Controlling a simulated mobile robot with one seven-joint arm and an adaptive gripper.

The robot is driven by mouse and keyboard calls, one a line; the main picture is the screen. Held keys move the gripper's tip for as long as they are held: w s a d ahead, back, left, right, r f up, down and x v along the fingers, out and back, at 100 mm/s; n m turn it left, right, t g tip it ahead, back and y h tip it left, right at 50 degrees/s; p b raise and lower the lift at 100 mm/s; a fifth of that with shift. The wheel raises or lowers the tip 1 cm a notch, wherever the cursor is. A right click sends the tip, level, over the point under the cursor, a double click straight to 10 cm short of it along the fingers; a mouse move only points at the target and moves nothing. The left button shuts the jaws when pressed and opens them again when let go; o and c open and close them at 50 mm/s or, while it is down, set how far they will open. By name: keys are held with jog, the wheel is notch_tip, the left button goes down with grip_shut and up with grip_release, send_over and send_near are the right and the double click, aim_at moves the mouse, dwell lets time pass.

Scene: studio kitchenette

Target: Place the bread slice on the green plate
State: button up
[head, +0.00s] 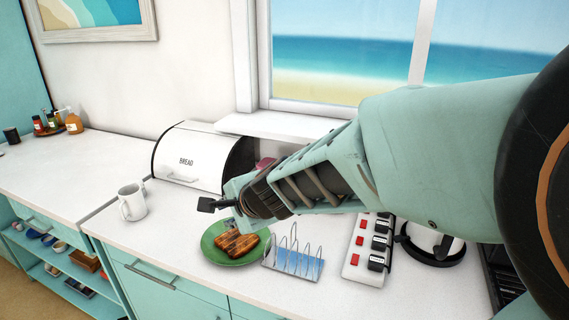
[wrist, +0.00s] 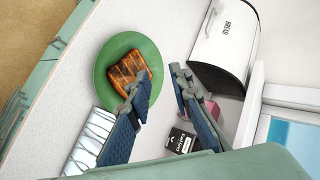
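The bread slice (head: 237,242), browned with dark grill stripes, lies on the green plate (head: 213,254). In the wrist view, the bread slice (wrist: 128,70) also rests on the green plate (wrist: 106,53), inside its rim. My gripper (head: 217,204) is above the back left side of the plate, apart from the bread. In the wrist view, the two fingers of my gripper (wrist: 159,78) are spread with nothing between them. One fingertip overlaps the edge of the bread in that view. My forearm comes in from the right.
A white bread box (head: 188,158) is behind, a white mug (head: 132,201) to the left. A pink item (wrist: 209,107) and a dark labelled box (wrist: 180,140) lie nearby.

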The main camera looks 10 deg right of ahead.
jog(key=shift+a+r, duration=0.1)
jog(key=shift+r, duration=0.3)
